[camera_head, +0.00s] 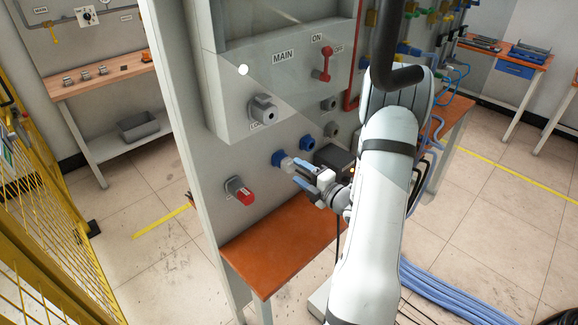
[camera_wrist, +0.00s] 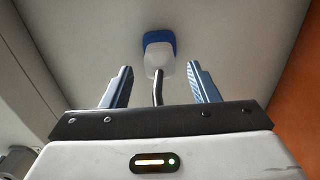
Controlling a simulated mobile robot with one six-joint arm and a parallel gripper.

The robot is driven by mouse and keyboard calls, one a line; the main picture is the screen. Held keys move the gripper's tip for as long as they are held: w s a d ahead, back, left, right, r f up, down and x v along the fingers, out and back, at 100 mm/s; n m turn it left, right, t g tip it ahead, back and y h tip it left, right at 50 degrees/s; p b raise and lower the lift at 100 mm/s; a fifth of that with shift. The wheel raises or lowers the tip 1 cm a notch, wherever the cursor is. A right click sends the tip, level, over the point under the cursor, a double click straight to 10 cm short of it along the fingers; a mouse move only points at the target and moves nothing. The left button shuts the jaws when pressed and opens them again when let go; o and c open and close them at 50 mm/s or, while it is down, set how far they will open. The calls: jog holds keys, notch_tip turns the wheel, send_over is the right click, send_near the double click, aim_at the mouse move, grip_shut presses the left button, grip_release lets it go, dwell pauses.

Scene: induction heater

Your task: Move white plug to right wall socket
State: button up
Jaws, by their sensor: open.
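The white plug (camera_wrist: 157,57) sits in a blue wall socket (camera_wrist: 159,42), with a dark cable hanging from it toward my gripper. In the head view the white plug (camera_head: 287,164) is in the blue socket (camera_head: 278,158) on the grey panel. Another blue socket (camera_head: 307,143) to its right looks empty. My gripper (camera_head: 300,173) is close in front of the plug. In the wrist view my gripper (camera_wrist: 161,84) is open, with one finger on each side of the cable and the plug just beyond the fingertips. The fingers do not appear to touch the plug.
A red plug (camera_head: 245,196) sits in a grey socket at lower left. A grey socket (camera_head: 263,108), a red-handled switch (camera_head: 325,66) and a dark box (camera_head: 334,158) are nearby. An orange table (camera_head: 275,250) stands below. My arm hides part of the panel's right side.

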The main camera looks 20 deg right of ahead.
aim_at(296, 170)
jog(key=shift+x, duration=1.95)
jog(key=shift+p, duration=0.45)
jog(key=shift+c, duration=0.3)
grip_shut()
jog(key=shift+s+d, duration=0.1)
jog(key=shift+s, duration=0.05)
jog(key=shift+v, duration=2.85)
